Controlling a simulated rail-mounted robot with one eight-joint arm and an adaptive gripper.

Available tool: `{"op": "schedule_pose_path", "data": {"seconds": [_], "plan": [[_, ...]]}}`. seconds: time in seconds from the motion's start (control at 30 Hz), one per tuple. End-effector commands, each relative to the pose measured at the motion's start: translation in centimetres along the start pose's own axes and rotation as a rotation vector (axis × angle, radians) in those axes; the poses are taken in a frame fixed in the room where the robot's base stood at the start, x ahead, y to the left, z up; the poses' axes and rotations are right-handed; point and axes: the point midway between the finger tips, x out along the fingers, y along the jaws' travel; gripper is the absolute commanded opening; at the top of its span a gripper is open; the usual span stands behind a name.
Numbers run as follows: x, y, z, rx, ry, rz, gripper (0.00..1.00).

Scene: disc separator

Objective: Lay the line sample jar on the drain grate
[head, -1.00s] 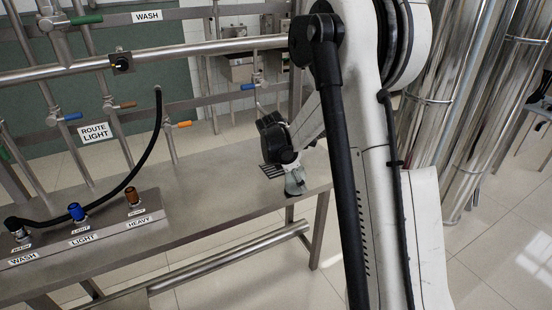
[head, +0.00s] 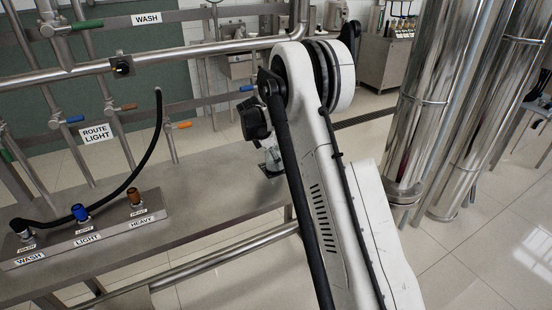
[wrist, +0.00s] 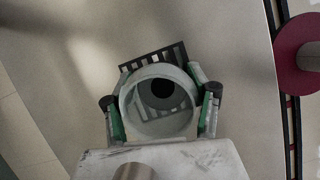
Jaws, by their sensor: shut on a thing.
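The sample jar, pale and see-through, is held in my gripper (wrist: 160,112), its round mouth rim (wrist: 133,91) facing the wrist camera. One green-padded finger presses on each side of the jar. In the head view, the jar (head: 272,159) shows low over the steel bench beside my arm. The dark slotted drain grate (wrist: 168,58) lies beneath and beyond the jar in the wrist view; the jar covers much of it, and some slots show through the glass. Whether the jar touches the grate cannot be told. My arm hides part of this spot in the head view.
The steel bench (head: 215,185) is bare left of the jar. A valve block (head: 85,238) with a black hose stands further left, below pipes with coloured handles. Tall shiny columns (head: 425,100) stand right. A reddish round part (wrist: 297,58) shows at the wrist view's right.

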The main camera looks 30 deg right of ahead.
Motion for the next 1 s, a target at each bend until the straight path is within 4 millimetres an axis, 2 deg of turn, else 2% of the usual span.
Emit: {"op": "schedule_pose_path", "data": {"seconds": [0.03, 0.47, 0.5, 0.63, 1.0], "plan": [[-0.13, 0.57, -0.03, 0.000, 0.000, 0.000, 0.25], [0.58, 0.31, -0.14, 0.002, 0.000, -0.001, 0.25], [0.62, 0.31, -0.16, 0.002, 0.000, -0.001, 0.56], [0.52, 0.31, -0.12, 0.002, 0.000, -0.001, 0.73], [0.24, 0.30, 0.00, 0.002, 0.000, -0.001, 0.74]]}}
